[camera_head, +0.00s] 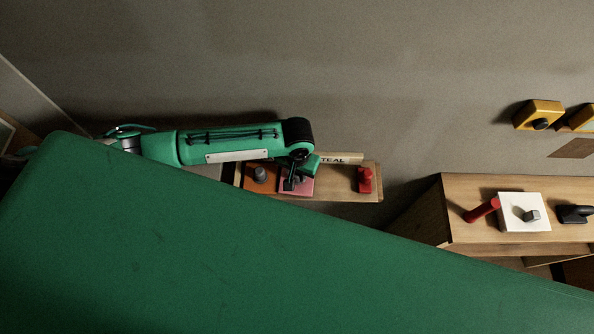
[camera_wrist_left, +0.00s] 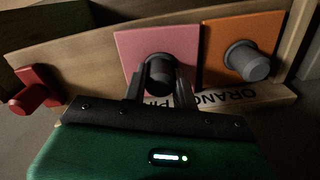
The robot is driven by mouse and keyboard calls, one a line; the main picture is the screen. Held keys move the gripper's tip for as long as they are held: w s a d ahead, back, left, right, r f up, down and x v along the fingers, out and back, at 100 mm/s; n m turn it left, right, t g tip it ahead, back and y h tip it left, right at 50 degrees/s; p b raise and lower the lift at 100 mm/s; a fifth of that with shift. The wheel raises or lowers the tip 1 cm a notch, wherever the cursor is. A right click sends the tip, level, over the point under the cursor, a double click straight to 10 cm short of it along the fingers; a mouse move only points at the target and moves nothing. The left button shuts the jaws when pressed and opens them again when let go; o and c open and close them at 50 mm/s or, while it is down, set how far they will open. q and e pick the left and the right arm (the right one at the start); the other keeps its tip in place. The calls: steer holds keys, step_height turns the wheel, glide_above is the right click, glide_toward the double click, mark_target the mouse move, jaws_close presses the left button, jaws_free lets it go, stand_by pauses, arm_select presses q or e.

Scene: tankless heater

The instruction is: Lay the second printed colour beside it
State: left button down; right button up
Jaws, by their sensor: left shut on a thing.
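A pink square (camera_wrist_left: 135,45) with a dark knob (camera_wrist_left: 159,68) lies on a wooden tray (camera_head: 335,187), right beside an orange square (camera_wrist_left: 214,38) with a grey knob (camera_wrist_left: 246,62). My left gripper (camera_head: 290,184) is over the pink square, shut on its dark knob; the fingers also show in the left wrist view (camera_wrist_left: 160,84). The pink square lies flat or nearly so; whether it rests fully on the tray I cannot tell. A label strip (camera_head: 340,159) on the tray reads TEAL; ORANGE and part of PINK show in the wrist view. My right gripper is out of view.
A red knobbed piece (camera_head: 365,181) stands at the tray's right end, below TEAL. To the right, a wooden cabinet top (camera_head: 465,190) holds a white square (camera_head: 510,205), a red handle (camera_head: 481,210) and a black piece (camera_head: 573,214). Yellow fixtures (camera_head: 538,114) are on the wall.

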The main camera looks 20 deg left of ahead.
arm_select(q)
steer(key=shift+f, duration=0.25)
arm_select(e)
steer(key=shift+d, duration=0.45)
arm_select(q)
steer(key=shift+f, duration=0.25)
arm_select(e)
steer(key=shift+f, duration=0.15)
arm_select(q)
steer(key=c, duration=1)
jaws_free()
steer(key=shift+c, duration=0.2)
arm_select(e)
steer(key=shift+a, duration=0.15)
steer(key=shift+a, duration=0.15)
arm_select(q)
steer(key=shift+r, duration=0.15)
steer(key=shift+r+b, duration=0.3)
steer(key=shift+b, duration=0.05)
step_height(320, 180, up, 13)
steer(key=b, duration=0.3)
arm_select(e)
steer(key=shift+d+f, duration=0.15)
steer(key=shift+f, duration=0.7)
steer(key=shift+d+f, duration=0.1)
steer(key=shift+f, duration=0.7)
